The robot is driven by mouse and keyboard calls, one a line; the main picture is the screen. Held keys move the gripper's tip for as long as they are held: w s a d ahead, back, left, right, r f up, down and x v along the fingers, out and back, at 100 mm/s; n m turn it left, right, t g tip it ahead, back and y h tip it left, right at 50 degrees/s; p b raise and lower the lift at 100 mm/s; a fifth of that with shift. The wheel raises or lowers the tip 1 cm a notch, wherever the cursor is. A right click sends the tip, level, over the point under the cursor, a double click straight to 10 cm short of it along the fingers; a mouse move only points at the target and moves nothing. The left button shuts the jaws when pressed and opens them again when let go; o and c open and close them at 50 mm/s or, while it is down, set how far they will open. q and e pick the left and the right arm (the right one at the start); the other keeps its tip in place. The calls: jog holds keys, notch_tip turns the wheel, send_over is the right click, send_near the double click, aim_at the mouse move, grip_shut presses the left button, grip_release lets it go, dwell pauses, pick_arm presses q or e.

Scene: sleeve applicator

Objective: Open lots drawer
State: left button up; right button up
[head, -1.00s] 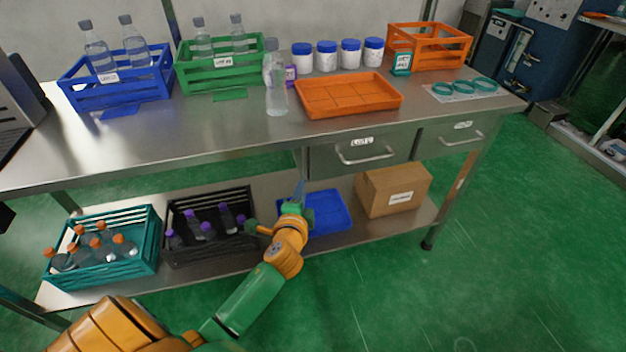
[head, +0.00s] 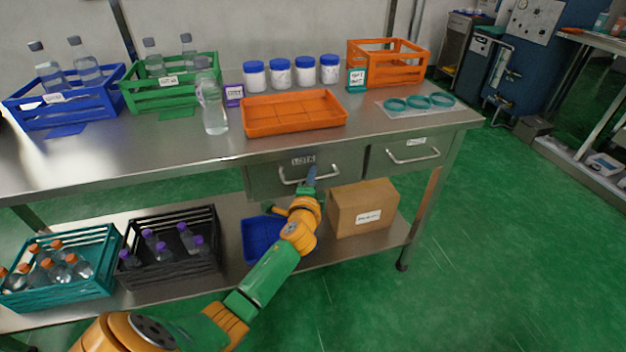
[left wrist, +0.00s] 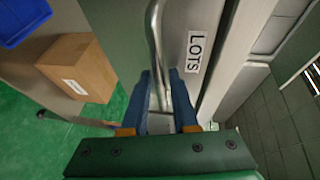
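The lots drawer (head: 262,181) is under the tabletop and looks shut in the head view. Its label (left wrist: 196,50) reads LOTS in the left wrist view. Its bar handle (head: 290,181) also shows in the left wrist view (left wrist: 153,38). My left gripper (head: 311,174) is at the right part of this handle. In the left wrist view its two blue fingers (left wrist: 161,95) are apart, with the handle's end between them. I cannot tell whether they touch the bar. My right gripper is in neither view.
A second drawer (head: 380,158) with its own handle is to the right. Below, a cardboard box (head: 350,212) and a blue tray (head: 258,240) stand on the lower shelf near my left arm. An orange tray (head: 295,127) sits on the tabletop above. The green floor in front is clear.

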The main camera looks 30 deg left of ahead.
pick_arm(q)
grip_shut()
dwell(1.3)
